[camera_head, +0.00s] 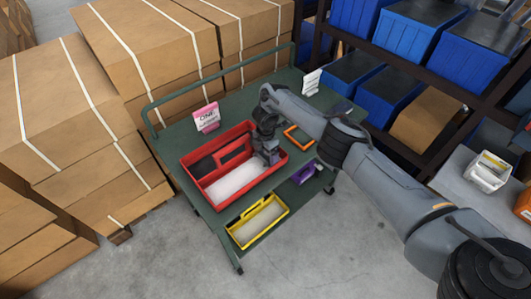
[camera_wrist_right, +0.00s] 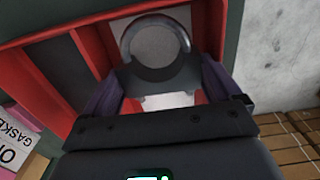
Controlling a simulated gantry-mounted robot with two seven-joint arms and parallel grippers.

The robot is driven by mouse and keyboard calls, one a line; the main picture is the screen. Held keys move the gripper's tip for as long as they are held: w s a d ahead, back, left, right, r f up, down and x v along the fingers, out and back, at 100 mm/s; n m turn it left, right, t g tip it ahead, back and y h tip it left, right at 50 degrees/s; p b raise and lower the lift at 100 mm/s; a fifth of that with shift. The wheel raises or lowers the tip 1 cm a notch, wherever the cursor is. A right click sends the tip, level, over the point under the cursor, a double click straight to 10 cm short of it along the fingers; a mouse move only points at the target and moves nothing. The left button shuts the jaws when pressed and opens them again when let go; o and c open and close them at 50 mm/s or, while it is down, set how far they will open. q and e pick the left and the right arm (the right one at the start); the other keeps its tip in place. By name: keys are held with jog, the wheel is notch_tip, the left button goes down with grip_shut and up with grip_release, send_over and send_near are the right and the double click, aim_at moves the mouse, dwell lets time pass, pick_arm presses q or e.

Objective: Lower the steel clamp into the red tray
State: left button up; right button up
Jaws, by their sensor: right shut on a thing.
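The red tray (camera_head: 255,184) stands on the green cart's top and has inner dividers and a pale floor. My right gripper (camera_head: 267,154) is over the tray's right part, pointing down. In the right wrist view my right gripper (camera_wrist_right: 160,88) is shut on the steel clamp (camera_wrist_right: 155,73), a grey ring with a base between the fingers. The tray's red wall (camera_wrist_right: 37,82) and pale floor show behind it. In the head view the clamp is too small and hidden to make out. I cannot tell whether it touches the tray. My left gripper is not in view.
An orange frame (camera_head: 299,137) lies right of the tray, near my right arm. A pink sign (camera_head: 206,117) stands behind the tray. A yellow bin (camera_head: 257,222) and a purple bin (camera_head: 303,174) sit lower on the cart. Cardboard boxes (camera_head: 95,115) stand at left.

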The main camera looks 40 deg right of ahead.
aim_at(265, 153)
jog(key=o, duration=0.9)
jog(key=shift+c, duration=0.2)
jog(key=shift+r, duration=0.5)
notch_tip(265, 153, up, 8)
jog(key=p, duration=0.5)
jog(key=shift+p, duration=0.3)
notch_tip(265, 153, up, 2)
jog(key=shift+p, duration=0.9)
